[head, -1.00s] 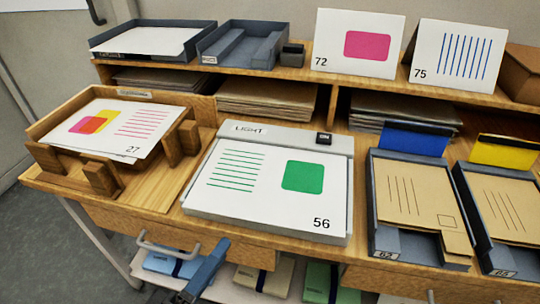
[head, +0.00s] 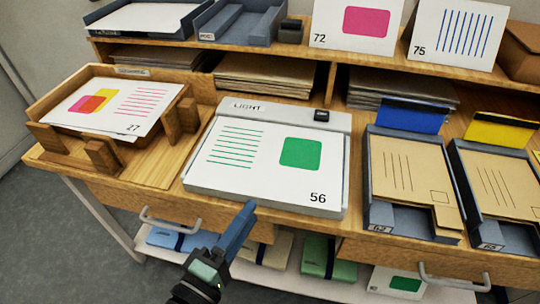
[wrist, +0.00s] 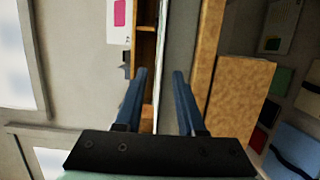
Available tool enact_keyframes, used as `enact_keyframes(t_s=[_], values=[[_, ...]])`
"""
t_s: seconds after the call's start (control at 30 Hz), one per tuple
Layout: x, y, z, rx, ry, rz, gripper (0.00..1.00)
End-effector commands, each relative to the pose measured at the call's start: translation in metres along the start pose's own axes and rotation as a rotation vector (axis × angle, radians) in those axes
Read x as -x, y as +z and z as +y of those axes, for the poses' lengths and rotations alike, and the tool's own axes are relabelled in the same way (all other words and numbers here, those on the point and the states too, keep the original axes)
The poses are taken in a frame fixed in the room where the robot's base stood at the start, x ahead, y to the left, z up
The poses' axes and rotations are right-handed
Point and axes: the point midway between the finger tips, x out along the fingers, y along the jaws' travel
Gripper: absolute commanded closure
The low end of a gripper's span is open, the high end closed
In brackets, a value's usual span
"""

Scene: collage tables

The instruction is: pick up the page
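A white page (head: 260,168) marked 56, with green lines and a green square, lies flat on the light box (head: 290,113) in the head view. Another page (head: 110,104), marked 27, with coloured squares and red lines, lies in a wooden tray (head: 160,165) at the left. My gripper (head: 246,212) is in front of the table's front edge, just below the light box, apart from both pages. In the wrist view my gripper (wrist: 162,73) has its two blue fingers spread with nothing held between them.
Grey trays (head: 412,214) with tan sheets stand at the right. Cards 72 (head: 330,25) and 75 (head: 450,35) stand on the raised back shelf. Drawer handles (head: 170,218) jut out at the front. Bundles (head: 270,250) lie on the lower shelf.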

Motion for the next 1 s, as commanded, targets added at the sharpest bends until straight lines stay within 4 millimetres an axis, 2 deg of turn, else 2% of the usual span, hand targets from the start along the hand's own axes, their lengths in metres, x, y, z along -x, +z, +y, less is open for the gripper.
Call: enact_keyframes(t_s=[0.1, 0.2, 0.47, 0.5, 0.57, 0.7, 1.0], values=[[-0.02, 0.002, -0.002, -0.001, 0.001, -0.003, 0.61], [-0.03, 0.002, -0.002, -0.001, 0.001, -0.002, 0.61], [-0.034, 0.002, -0.002, 0.0, 0.0, -0.001, 0.61], [-0.033, 0.001, -0.002, 0.0, 0.0, -0.001, 0.63], [-0.033, 0.001, -0.002, 0.0, 0.0, -0.001, 0.74], [-0.033, 0.001, -0.002, -0.001, 0.0, -0.001, 0.99], [-0.033, 0.001, -0.002, -0.001, 0.0, -0.001, 1.0]])
